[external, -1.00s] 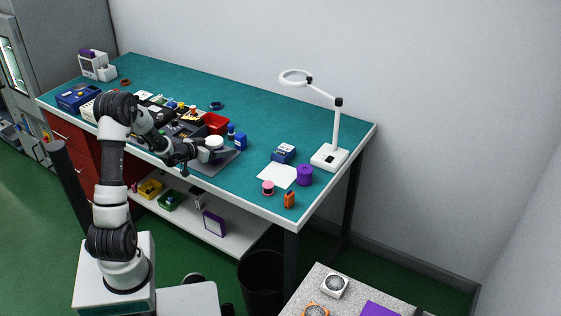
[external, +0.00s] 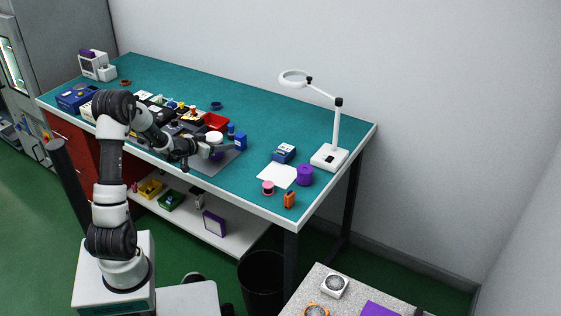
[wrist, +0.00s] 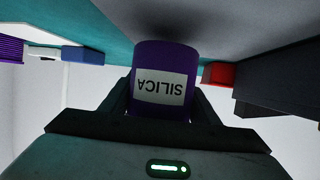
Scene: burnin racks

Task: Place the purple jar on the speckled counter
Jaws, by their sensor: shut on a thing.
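The purple jar (wrist: 165,58) with a white label reading SILICA, upside down in the wrist view, is between the fingers of my gripper (wrist: 165,105). My gripper is shut on it. In the external view the jar (external: 217,156) shows as a small purple patch under a white top, over the grey mat on the teal bench. My gripper (external: 214,150) is at the bench's front part there; the arm partly hides the jar. The speckled counter (external: 345,301) is at the bottom right of the external view, apart from the bench.
On the teal bench (external: 265,115) stand a red bin (external: 215,121), a blue box (external: 240,142), a purple spool (external: 305,175) and a white magnifier lamp (external: 330,157). The counter carries a white fan (external: 334,285), an orange-framed fan (external: 316,310) and a purple item (external: 378,309). A black bin (external: 262,280) stands between.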

